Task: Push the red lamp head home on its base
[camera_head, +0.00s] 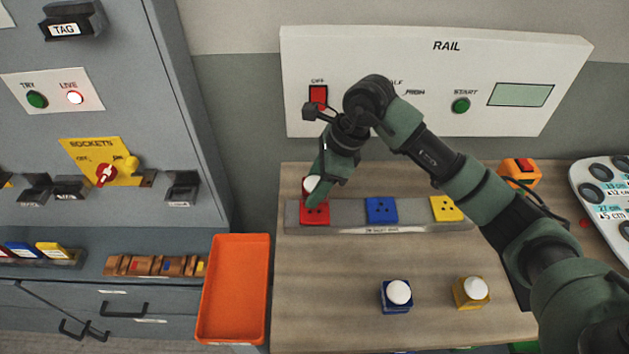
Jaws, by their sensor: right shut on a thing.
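The red lamp head (307,188), with a white dome, is at the red base (314,216) on the left end of the grey rail strip (345,215). My right gripper (315,193) comes down from above and is shut on the red lamp head. Its green fingers hide part of the lamp head and of the base. I cannot tell whether the lamp head touches the base or is a little above it. My left gripper is not in view.
Blue (381,209) and yellow (446,207) bases sit farther right on the strip. Blue (396,295) and yellow (470,292) lamp heads stand in front. An orange tray (233,288) lies left. The RAIL panel (437,70) stands behind. The front left tabletop is clear.

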